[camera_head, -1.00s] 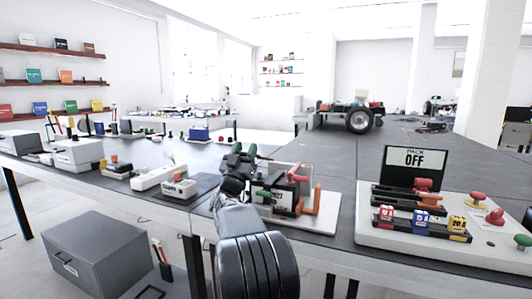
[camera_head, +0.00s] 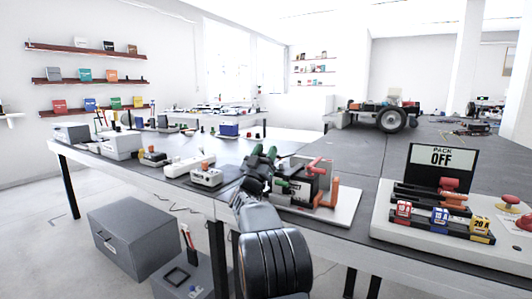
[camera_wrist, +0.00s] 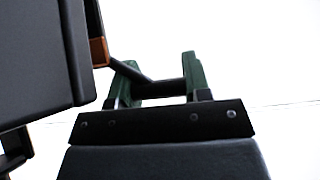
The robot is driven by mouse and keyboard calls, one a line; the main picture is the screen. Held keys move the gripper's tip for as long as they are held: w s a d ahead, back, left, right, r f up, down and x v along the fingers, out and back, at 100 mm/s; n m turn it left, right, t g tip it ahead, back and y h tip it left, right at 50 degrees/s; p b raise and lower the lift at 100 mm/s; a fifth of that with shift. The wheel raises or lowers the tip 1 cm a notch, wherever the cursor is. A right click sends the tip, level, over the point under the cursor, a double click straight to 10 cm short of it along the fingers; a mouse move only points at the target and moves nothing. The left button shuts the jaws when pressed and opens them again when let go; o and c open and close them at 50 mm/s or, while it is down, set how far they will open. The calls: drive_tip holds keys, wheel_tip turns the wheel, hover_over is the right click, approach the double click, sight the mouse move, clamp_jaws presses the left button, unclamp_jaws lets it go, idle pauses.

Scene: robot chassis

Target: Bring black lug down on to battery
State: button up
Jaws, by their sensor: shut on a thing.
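The battery (camera_head: 311,188) appears to be the dark box standing on a white base, with red and orange parts beside it. My gripper (camera_head: 263,157), with green fingers, is just left of and near the top of that box in the head view. In the wrist view my gripper (camera_wrist: 163,82) is shut on a black rod-like piece, likely the black lug (camera_wrist: 167,89). A thin dark length runs from it up and left. A large dark box with a copper-coloured block (camera_wrist: 98,51) fills the left side there. Whether lug and battery touch, I cannot tell.
A white panel (camera_head: 385,230) with coloured fuses and a "PACK OFF" display (camera_head: 441,166) stands to the right. A white device (camera_head: 207,177) and other boxes line the bench to the left. A grey case (camera_head: 135,238) is on the floor.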

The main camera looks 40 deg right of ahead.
drive_tip(key=o, duration=1.1)
drive_tip(key=shift+a+r+t, duration=0.1)
drive_tip(key=shift+a+t, duration=0.15)
drive_tip(key=shift+t, duration=0.05)
drive_tip(key=shift+c, duration=0.2)
drive_tip(key=shift+o, duration=1.1)
drive_tip(key=shift+d, duration=0.2)
drive_tip(key=shift+r+p, duration=0.4)
drive_tip(key=shift+r, duration=0.1)
wheel_tip(320, 180, up, 3)
drive_tip(key=shift+s+r+p, duration=0.1)
drive_tip(key=shift+s+p, duration=0.05)
drive_tip(key=shift+p, duration=0.75)
drive_tip(key=s+a+r+p, duration=0.3)
drive_tip(key=s+a+r, duration=0.4)
drive_tip(key=s, duration=0.4)
drive_tip(key=shift+s+a+r, duration=0.25)
drive_tip(key=shift+a+r, duration=0.15)
drive_tip(key=shift+r, duration=0.45)
